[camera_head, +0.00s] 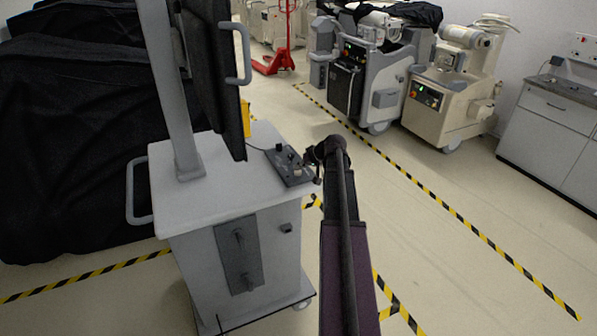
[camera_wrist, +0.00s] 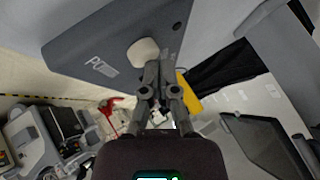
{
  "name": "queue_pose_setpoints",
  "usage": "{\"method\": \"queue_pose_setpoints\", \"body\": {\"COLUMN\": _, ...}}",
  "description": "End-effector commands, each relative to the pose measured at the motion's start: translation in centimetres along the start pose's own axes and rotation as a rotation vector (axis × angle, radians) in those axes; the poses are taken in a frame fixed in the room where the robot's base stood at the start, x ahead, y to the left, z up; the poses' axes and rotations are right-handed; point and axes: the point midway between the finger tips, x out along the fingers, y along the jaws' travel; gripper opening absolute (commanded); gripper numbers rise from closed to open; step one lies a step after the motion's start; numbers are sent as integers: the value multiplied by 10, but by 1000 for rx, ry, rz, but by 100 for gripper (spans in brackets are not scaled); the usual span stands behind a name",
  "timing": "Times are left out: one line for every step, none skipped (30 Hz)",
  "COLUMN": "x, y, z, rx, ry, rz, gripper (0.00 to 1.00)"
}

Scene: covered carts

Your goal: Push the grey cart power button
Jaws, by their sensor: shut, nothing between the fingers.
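The grey cart (camera_head: 215,190) stands left of centre in the head view, with a dark control box (camera_head: 288,164) at the right edge of its top. In the wrist view a dark grey panel (camera_wrist: 85,62) with pale lettering, partly cut off, carries a pale rounded button (camera_wrist: 143,52). My gripper (camera_wrist: 160,72) is shut and empty, its fingertips at the lower right edge of the button. I cannot tell whether they touch it. In the head view my wrist is beside the control box, and the fingertips are hard to make out.
A monitor (camera_head: 213,70) on a post rises from the grey cart. Black-covered equipment (camera_head: 80,120) stands at the left. Beige (camera_head: 445,95) and grey (camera_head: 350,85) machines stand at the back, and a cabinet (camera_head: 553,115) at the right. The striped floor between is clear.

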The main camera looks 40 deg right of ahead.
Motion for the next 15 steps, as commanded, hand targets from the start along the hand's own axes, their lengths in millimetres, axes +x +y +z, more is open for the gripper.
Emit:
{"method": "queue_pose_setpoints", "body": {"x": 2, "y": 2, "z": 2, "rx": 0, "ry": 0, "rz": 0, "gripper": 0}}
{"method": "queue_pose_setpoints", "body": {"x": 3, "y": 2, "z": 2, "rx": 0, "ry": 0, "rz": 0, "gripper": 0}}
{"method": "queue_pose_setpoints", "body": {"x": 4, "y": 3, "z": 2, "rx": 0, "ry": 0, "rz": 0, "gripper": 0}}
{"method": "queue_pose_setpoints", "body": {"x": 4, "y": 3, "z": 3, "rx": 0, "ry": 0, "rz": 0, "gripper": 0}}
{"method": "queue_pose_setpoints", "body": {"x": 4, "y": 3, "z": 3, "rx": 0, "ry": 0, "rz": 0, "gripper": 0}}
{"method": "queue_pose_setpoints", "body": {"x": 5, "y": 4, "z": 3, "rx": 0, "ry": 0, "rz": 0, "gripper": 0}}
{"method": "queue_pose_setpoints", "body": {"x": 5, "y": 4, "z": 4, "rx": 0, "ry": 0, "rz": 0, "gripper": 0}}
{"method": "queue_pose_setpoints", "body": {"x": 5, "y": 4, "z": 4, "rx": 0, "ry": 0, "rz": 0, "gripper": 0}}
{"method": "queue_pose_setpoints", "body": {"x": 5, "y": 4, "z": 4, "rx": 0, "ry": 0, "rz": 0, "gripper": 0}}
{"method": "queue_pose_setpoints", "body": {"x": 5, "y": 4, "z": 4, "rx": 0, "ry": 0, "rz": 0, "gripper": 0}}
{"method": "queue_pose_setpoints", "body": {"x": 5, "y": 4, "z": 3, "rx": 0, "ry": 0, "rz": 0, "gripper": 0}}
{"method": "queue_pose_setpoints", "body": {"x": 5, "y": 4, "z": 3, "rx": 0, "ry": 0, "rz": 0, "gripper": 0}}
{"method": "queue_pose_setpoints", "body": {"x": 5, "y": 4, "z": 3, "rx": 0, "ry": 0, "rz": 0, "gripper": 0}}
{"method": "queue_pose_setpoints", "body": {"x": 5, "y": 4, "z": 3, "rx": 0, "ry": 0, "rz": 0, "gripper": 0}}
{"method": "queue_pose_setpoints", "body": {"x": 5, "y": 4, "z": 4, "rx": 0, "ry": -1, "rz": 0, "gripper": 0}}
